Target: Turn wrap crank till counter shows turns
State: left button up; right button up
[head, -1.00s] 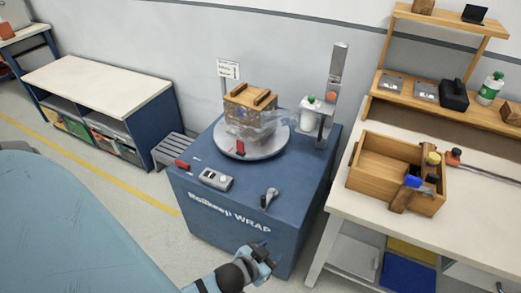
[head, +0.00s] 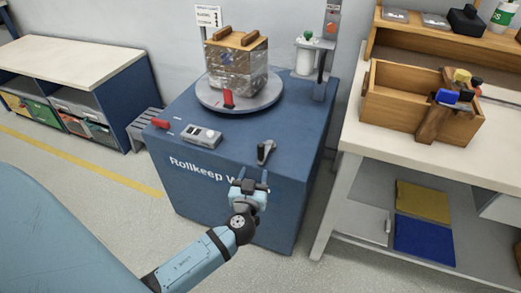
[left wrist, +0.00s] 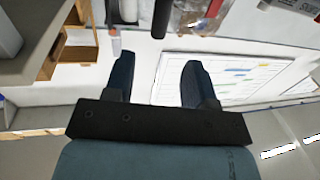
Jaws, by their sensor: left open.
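The blue wrap machine (head: 235,190) stands mid-view in the head view. Its dark crank (head: 265,151) sits near the front right of the top. A small grey box with a dial (head: 202,136) is beside it to the left. A film-wrapped wooden crate (head: 237,68) stands on the round turntable (head: 262,100), which carries a red tab. A white sign (head: 208,17) stands behind; its text is too small to read. My left gripper (head: 250,184) is open and empty, just in front of the crank and apart from it. Its spread fingers show in the left wrist view (left wrist: 160,82).
A red switch (head: 161,124) is at the machine's left edge. A post with a white film roll (head: 305,62) rises at the back right. A workbench with a wooden tote (head: 395,98) stands right. A low cabinet (head: 75,60) stands left. The floor in front is free.

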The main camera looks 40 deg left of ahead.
aim_at(260, 153)
pick_arm(q)
jog(key=x, duration=1.2)
jog(key=shift+w+a, duration=0.15)
jog(key=shift+w, duration=0.15)
grip_shut()
